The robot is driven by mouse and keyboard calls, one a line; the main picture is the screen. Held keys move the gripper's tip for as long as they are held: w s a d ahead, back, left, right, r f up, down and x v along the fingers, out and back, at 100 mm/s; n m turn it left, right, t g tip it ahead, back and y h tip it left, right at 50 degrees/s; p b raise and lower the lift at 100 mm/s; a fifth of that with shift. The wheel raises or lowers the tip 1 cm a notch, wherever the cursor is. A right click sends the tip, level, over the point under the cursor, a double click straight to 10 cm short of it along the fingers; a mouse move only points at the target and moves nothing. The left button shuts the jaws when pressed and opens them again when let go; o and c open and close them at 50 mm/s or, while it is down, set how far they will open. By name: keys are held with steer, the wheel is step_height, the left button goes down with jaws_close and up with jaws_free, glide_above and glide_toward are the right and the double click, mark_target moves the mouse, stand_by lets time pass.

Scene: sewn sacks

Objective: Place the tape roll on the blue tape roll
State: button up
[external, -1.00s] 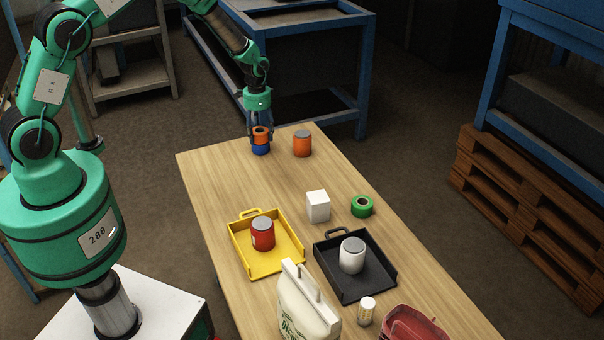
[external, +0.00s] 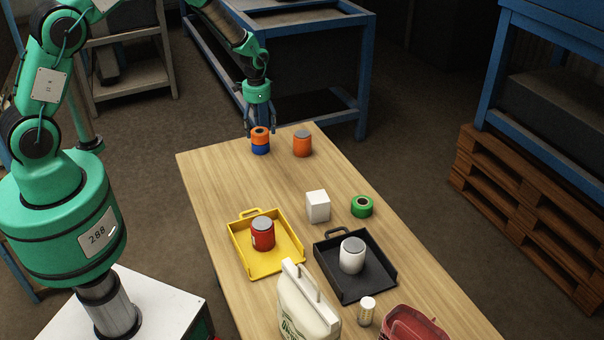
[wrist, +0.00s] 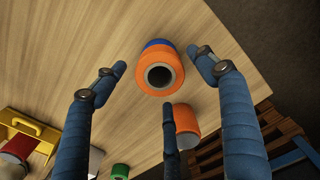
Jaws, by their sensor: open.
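An orange tape roll (external: 260,133) rests on top of the blue tape roll (external: 261,149) near the far end of the table. In the wrist view the orange tape roll (wrist: 159,70) covers most of the blue tape roll (wrist: 158,44), whose edge shows behind it. My gripper (external: 260,122) is just above the stack. In the wrist view its fingers (wrist: 162,75) are spread apart around the roll, with gaps between them and it. The gripper is open and holds nothing.
An orange can (external: 302,144) stands close to the right of the stack. A white box (external: 318,206), a green tape roll (external: 362,206), a yellow tray (external: 278,265) with a red can, and a black tray (external: 372,291) with a white can are nearer. The table's left middle is clear.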

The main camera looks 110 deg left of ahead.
mark_target(260, 131)
step_height(260, 131, up, 9)
steer(key=shift+p, duration=0.3)
stand_by(0.6)
stand_by(0.4)
